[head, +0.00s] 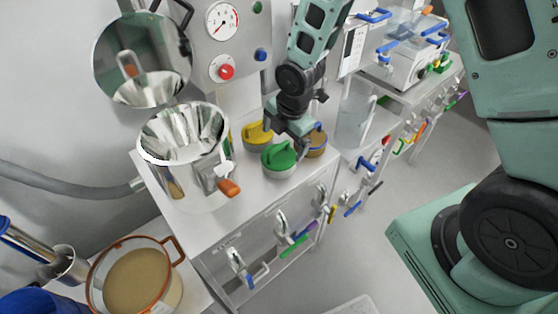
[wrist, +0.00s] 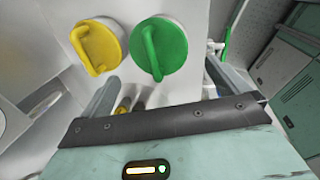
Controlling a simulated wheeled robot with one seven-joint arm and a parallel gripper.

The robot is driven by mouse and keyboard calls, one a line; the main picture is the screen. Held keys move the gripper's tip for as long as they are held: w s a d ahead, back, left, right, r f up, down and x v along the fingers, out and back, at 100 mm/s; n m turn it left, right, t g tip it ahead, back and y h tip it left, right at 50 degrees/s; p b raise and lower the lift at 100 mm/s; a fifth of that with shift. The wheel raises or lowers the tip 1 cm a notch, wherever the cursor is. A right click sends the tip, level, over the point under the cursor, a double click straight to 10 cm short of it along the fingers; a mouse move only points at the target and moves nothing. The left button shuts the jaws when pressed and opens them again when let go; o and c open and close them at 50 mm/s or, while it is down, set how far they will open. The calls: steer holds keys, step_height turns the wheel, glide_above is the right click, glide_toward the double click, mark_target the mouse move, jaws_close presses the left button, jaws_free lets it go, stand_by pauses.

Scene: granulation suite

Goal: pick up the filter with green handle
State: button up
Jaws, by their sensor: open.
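The filter with the green handle (head: 279,157) is a round green piece with a raised bar handle on the white machine top. It also shows in the wrist view (wrist: 172,50), ahead of my gripper and between the lines of its fingers. My gripper (head: 292,150) is just above and beside the green filter in the head view. In the wrist view my gripper (wrist: 165,85) has its two grey fingers spread apart, with nothing between them. I cannot tell from these frames whether a finger touches the filter.
A yellow-handled filter (head: 256,133) stands behind and left of the green one, and a brown-orange one (head: 316,142) to its right. A steel bowl (head: 183,134) with an orange-handled clamp (head: 229,187) is to the left. Some white top in front of the green filter is free.

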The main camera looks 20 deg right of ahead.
mark_target(278, 157)
steer(key=shift+w+a+f+p, duration=0.1)
steer(key=shift+w+f+p, duration=0.15)
steer(key=shift+f, duration=1)
steer(key=shift+w+a+f+p, duration=0.1)
steer(key=shift+w+f+p, duration=0.2)
steer(key=shift+f, duration=0.95)
steer(key=shift+w+a+f+p, duration=0.1)
steer(key=shift+w+f+p, duration=0.15)
steer(key=shift+f, duration=1)
steer(key=c, duration=0.7)
